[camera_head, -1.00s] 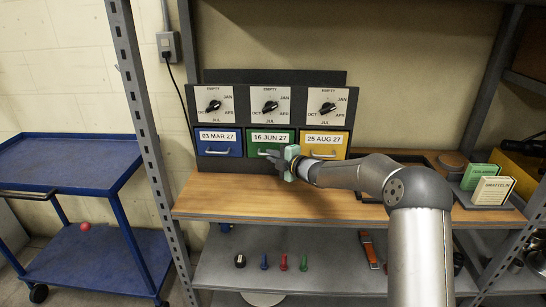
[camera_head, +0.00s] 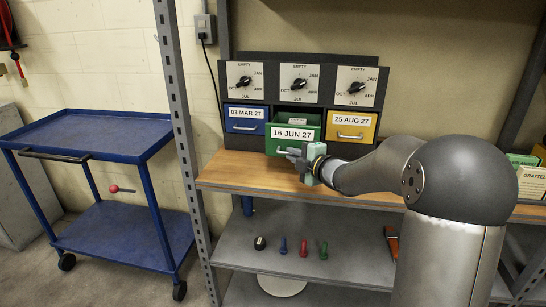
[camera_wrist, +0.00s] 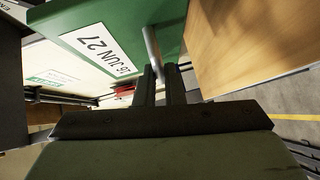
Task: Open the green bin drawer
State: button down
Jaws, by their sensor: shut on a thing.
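The green bin drawer (camera_head: 291,134), labelled 16 JUN 27, is the middle one of three in a dark cabinet. It stands pulled out from the cabinet, and its open top shows something pale inside. My gripper (camera_head: 292,155) is at the drawer's lower front, shut on its handle. In the wrist view the green drawer front (camera_wrist: 100,35) fills the upper left, and the grey handle bar (camera_wrist: 152,45) runs down to my gripper's fingers (camera_wrist: 160,75). The fingers hide the handle's gripped part.
The blue drawer (camera_head: 245,121) and yellow drawer (camera_head: 351,127) beside it are closed. Dials sit above each drawer. The wooden bench top (camera_head: 240,172) is clear in front of the cabinet. A blue cart (camera_head: 95,135) stands at left, and small parts lie on the lower shelf.

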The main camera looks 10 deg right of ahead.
jog(key=shift+s+a, duration=0.1)
jog(key=shift+s, duration=0.15)
jog(key=c, duration=1.5)
grip_release()
jog(key=p+v, duration=0.1)
jog(key=v, duration=1.6)
jog(key=shift+s+d, duration=0.15)
jog(key=shift+d, duration=0.05)
jog(key=shift+r, duration=0.1)
